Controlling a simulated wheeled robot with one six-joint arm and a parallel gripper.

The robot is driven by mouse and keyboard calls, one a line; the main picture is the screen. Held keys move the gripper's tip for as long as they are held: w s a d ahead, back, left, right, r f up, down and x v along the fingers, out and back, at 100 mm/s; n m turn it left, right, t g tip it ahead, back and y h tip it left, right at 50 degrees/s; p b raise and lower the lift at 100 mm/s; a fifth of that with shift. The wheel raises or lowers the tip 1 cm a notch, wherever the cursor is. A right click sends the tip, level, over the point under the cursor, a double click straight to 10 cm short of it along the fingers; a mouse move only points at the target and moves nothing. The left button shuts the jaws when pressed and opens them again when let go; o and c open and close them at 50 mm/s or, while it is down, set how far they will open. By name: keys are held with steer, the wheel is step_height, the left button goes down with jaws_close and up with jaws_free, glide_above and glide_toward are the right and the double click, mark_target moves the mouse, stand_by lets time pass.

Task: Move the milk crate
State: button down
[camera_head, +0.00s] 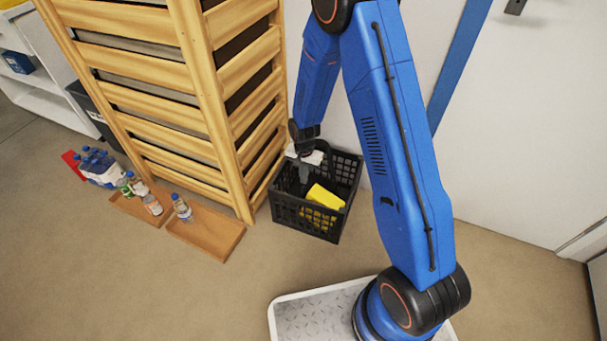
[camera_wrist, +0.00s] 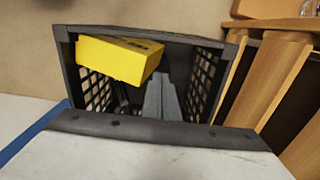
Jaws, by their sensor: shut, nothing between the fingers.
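The milk crate (camera_head: 289,213) is a black lattice-walled crate standing on the floor beside the wooden rack. It also shows in the wrist view (camera_wrist: 203,78), seen from above. A yellow box (camera_head: 325,196) is inside the crate and appears at the upper left in the wrist view (camera_wrist: 118,58). My gripper (camera_head: 304,174) reaches down into the crate's opening, to the left of the yellow box. Its grey fingers (camera_wrist: 161,96) are together and empty. I cannot tell whether they touch the crate. The crate's lower interior is partly hidden by the fingers and the gripper body.
A wooden slatted rack (camera_head: 195,95) stands just left of the crate. Two shallow wooden trays (camera_head: 218,240) with bottles (camera_head: 181,207) lie on the floor at its foot. A white wall (camera_head: 520,130) is behind. The floor in front of the crate is clear.

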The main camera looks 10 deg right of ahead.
steer(key=s+a+f, duration=0.2)
steer(key=s+f, duration=0.1)
steer(key=f, duration=0.2)
steer(key=shift+s+a+f, duration=0.15)
steer(key=shift+f, duration=0.05)
steer(key=shift+a, duration=0.1)
stand_by(0.4)
